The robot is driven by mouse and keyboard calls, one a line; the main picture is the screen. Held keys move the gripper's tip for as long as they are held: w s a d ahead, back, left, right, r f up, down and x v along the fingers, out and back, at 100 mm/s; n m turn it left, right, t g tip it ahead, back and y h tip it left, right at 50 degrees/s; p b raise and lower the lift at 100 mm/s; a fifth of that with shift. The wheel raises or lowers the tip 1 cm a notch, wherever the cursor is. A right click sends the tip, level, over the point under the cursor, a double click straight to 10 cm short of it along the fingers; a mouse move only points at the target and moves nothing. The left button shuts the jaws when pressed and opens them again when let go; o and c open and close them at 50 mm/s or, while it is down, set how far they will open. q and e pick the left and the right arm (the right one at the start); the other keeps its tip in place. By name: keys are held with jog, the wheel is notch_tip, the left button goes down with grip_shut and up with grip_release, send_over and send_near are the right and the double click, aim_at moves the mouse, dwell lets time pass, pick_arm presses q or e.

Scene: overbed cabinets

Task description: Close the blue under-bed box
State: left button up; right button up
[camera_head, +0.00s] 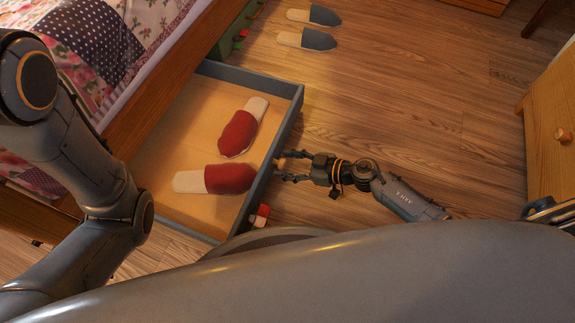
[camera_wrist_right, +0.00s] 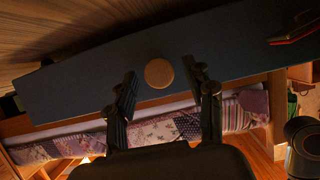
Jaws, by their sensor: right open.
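The blue under-bed box (camera_head: 288,125) is pulled out from under the bed, with its blue-grey front panel facing my right arm. Its tan floor holds red and white slippers (camera_head: 229,179). My right gripper (camera_head: 277,165) is open and empty, its fingertips close to the outside of the front panel. In the right wrist view the blue panel (camera_wrist_right: 85,85) spans the picture, and a round wooden knob (camera_wrist_right: 159,73) shows between the spread fingers. I cannot tell whether the fingers touch it. My left arm crosses the left side of the head view; its gripper is out of view.
The bed (camera_head: 165,75) with a patchwork cover stands above the box. A green box (camera_head: 231,41) sits beyond it, under the bed. Grey and white slippers (camera_head: 308,39) lie on the floor. A wooden cabinet (camera_head: 550,135) stands at right.

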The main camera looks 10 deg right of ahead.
grip_shut()
dwell(0.3)
jog(key=shift+w+a, duration=0.1)
jog(key=shift+a, duration=0.05)
